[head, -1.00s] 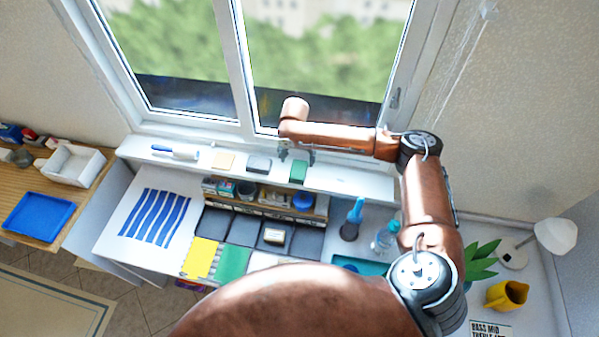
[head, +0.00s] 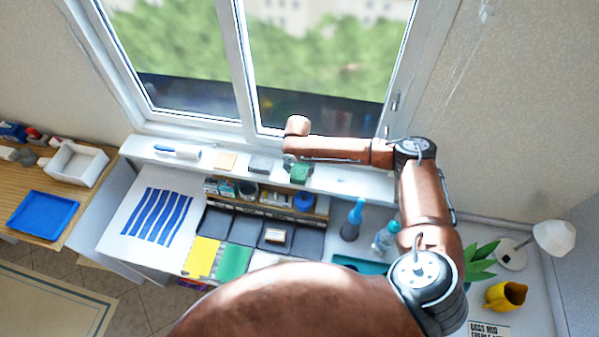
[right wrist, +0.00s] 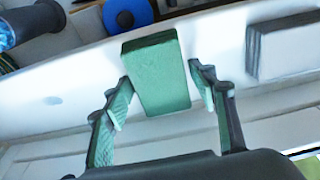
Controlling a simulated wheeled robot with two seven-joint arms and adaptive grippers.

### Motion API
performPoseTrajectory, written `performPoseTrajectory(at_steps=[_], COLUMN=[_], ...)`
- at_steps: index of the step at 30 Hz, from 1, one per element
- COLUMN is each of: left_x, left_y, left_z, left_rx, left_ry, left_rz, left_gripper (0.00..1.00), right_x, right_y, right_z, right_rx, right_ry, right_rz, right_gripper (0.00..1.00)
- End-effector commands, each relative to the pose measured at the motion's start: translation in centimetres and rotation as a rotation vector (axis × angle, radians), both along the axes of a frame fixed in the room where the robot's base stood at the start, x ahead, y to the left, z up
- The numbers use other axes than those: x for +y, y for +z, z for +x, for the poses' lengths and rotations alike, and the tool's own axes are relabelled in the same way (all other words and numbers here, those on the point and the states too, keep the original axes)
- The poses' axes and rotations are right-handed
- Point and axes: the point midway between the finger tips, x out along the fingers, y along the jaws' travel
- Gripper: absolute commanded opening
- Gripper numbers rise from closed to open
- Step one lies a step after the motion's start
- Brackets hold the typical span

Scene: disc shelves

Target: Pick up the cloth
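A green block-shaped piece (head: 300,174), which may be the folded cloth, sits on the white windowsill. In the right wrist view the green piece (right wrist: 158,72) shows between the fingertips, with a gap on each side. My right gripper (right wrist: 160,82) is open and empty, its fingers on either side of the green piece's near end. In the head view my right gripper (head: 292,162) is small and partly hidden by its arm at the sill. My left gripper is not in view.
A grey block (head: 261,164) and a tan piece (head: 226,160) lie left on the sill, with a blue-handled tool (head: 177,152). The window pane (head: 325,60) rises behind. The sill's right part is clear.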

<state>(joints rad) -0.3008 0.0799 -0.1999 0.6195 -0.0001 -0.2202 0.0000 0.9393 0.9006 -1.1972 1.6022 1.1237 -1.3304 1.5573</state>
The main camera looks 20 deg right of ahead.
Motion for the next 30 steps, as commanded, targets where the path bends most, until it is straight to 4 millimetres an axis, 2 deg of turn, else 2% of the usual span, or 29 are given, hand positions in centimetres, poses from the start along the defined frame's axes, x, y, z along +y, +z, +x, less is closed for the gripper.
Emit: performPoseTrajectory(at_steps=[2, 13, 23, 29, 30], left_x=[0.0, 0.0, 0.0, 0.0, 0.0], left_y=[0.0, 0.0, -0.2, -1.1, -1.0], left_z=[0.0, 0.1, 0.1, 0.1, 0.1], left_rx=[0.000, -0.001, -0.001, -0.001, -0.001], left_ry=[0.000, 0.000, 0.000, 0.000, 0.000], left_rz=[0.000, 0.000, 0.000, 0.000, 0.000], left_gripper=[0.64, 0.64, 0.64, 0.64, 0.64], right_x=[0.0, 0.0, 0.0, 0.1, 0.5], right_y=[0.0, 0.0, 0.6, 3.3, 4.1], right_z=[0.0, 0.0, 0.1, 0.0, -0.8], right_rx=[0.000, 0.000, -0.001, -0.003, -0.001], right_ry=[0.000, 0.000, 0.000, 0.001, 0.003], right_rz=[0.000, 0.000, 0.000, 0.002, 0.003], right_gripper=[0.46, 0.21, 0.20, 0.20, 0.20])
